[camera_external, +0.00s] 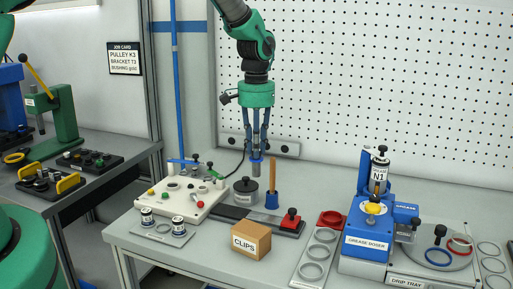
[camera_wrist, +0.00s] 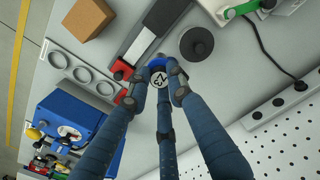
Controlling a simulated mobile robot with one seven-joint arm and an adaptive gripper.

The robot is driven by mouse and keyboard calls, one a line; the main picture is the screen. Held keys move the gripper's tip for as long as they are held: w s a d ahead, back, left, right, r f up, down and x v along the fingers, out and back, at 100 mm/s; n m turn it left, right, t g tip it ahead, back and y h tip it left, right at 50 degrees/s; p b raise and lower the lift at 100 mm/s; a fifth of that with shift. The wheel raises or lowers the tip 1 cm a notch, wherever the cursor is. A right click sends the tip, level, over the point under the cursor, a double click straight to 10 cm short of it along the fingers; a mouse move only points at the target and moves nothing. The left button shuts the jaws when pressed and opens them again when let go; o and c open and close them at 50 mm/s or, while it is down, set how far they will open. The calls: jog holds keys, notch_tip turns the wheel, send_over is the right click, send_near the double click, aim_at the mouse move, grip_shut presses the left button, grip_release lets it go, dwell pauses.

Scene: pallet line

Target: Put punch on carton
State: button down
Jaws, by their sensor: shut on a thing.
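My gripper (camera_external: 257,160) points down, shut on a slim grey upright cylinder, which looks like the punch (camera_external: 257,170). In the wrist view my fingers (camera_wrist: 163,85) close around its pale round top with a dark mark (camera_wrist: 165,77). Its lower end appears clear of the bench; the height is hard to judge. The carton, a brown box labelled CLIPS (camera_external: 251,241), stands at the bench's front, below my gripper in the picture and apart from it. It also shows in the wrist view (camera_wrist: 88,18) at the upper left. Its top is bare.
An orange stick stands in a blue holder (camera_external: 271,201) close beside the punch. A dark round pot (camera_external: 245,191) stands to the left. A red block (camera_external: 291,218), a tray of rings (camera_external: 315,257) and the blue grease doser (camera_external: 371,235) stand to the right. A pegboard (camera_external: 370,80) stands behind.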

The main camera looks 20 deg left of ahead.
jog(key=s+a+f+m+b, duration=0.1)
jog(key=s+a, duration=0.1)
jog(key=s, duration=2.9)
jog(key=shift+m, duration=0.3)
jog(key=shift+w, duration=0.1)
jog(key=w+d, duration=0.3)
jog(key=w, duration=0.4)
jog(key=w+d+f, duration=0.1)
jog(key=w+d, duration=0.3)
jog(key=w, duration=0.3)
jog(key=shift+d+f+p, duration=0.2)
jog(key=shift+f+p, duration=0.1)
jog(key=shift+p, duration=0.15)
jog(key=shift+f, duration=1.75)
jog(key=shift+f, duration=0.1)
